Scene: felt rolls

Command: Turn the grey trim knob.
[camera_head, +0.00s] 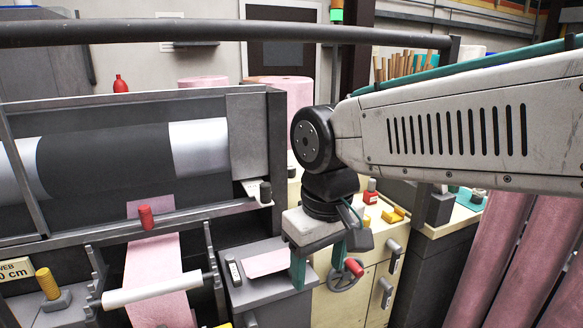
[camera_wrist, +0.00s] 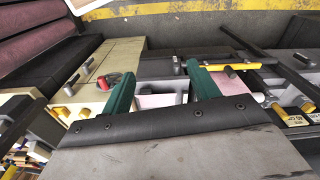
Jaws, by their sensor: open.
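I cannot tell for sure which item in the wrist view is this knob. My gripper (camera_head: 318,270) hangs down to the right of and below the knob, apart from it, near a grey handwheel with a red handle (camera_head: 354,267). In the wrist view my gripper (camera_wrist: 160,75) has its two green fingers spread, with nothing held between them.
A red knob (camera_head: 146,217) stands on the rail and a yellow knob (camera_head: 48,284) at lower left. A pink felt web (camera_head: 158,262) runs down over a white roller (camera_head: 150,291). A long dark bar (camera_head: 220,33) crosses above. Pink rolls (camera_head: 505,255) stand at right.

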